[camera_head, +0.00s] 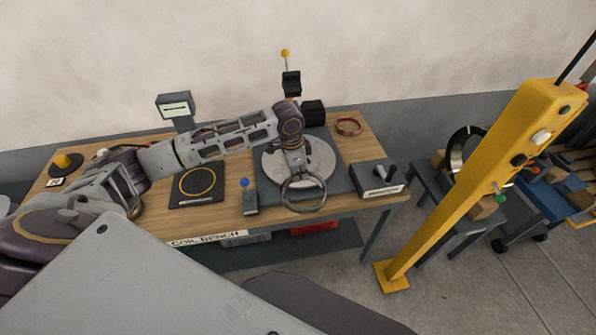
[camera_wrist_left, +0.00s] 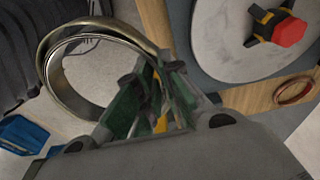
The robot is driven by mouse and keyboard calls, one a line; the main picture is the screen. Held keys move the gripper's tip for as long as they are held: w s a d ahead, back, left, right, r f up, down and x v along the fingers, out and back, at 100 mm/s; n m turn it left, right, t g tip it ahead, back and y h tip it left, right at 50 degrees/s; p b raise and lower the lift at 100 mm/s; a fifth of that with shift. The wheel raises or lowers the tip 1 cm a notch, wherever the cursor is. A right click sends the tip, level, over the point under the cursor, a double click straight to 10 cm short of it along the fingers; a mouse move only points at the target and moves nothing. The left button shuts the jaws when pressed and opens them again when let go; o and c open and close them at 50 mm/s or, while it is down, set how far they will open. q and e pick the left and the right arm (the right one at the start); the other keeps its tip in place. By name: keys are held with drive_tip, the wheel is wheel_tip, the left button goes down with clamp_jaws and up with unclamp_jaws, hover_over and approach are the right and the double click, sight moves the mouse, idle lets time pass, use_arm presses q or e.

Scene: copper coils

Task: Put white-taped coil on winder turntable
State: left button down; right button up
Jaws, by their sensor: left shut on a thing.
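My left gripper (camera_head: 296,168) reaches in above the bench and is shut on a grey-olive ring-shaped coil (camera_head: 303,209). The coil hangs at the front edge of the winder turntable (camera_head: 322,152), a pale grey disc, and overlaps it in the head view. In the left wrist view the green-padded fingers (camera_wrist_left: 148,100) grip the coil (camera_wrist_left: 52,84) at one side, and the coil appears apart from the turntable (camera_wrist_left: 212,40). The turntable's centre carries a red knob with black and yellow jaws (camera_wrist_left: 285,30). White tape on the coil cannot be made out. My right gripper is not in view.
A reddish coil (camera_head: 348,127) lies at the bench's back right. A control box (camera_head: 376,178) stands right of the turntable, a blue-knobbed device (camera_head: 249,200) left of it. A black pad (camera_head: 190,203) bears a yellow circle. A yellow post (camera_head: 470,178) stands right of the bench.

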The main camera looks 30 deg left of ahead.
use_arm(q)
drive_tip(key=m, duration=0.2)
drive_tip(key=d+m, duration=0.1)
drive_tip(key=m, duration=0.2)
drive_tip(key=shift+r+g, duration=0.1)
drive_tip(key=shift+g, duration=0.3)
drive_tip(key=shift+m, duration=0.6)
drive_tip(key=shift+w+a+r, duration=0.1)
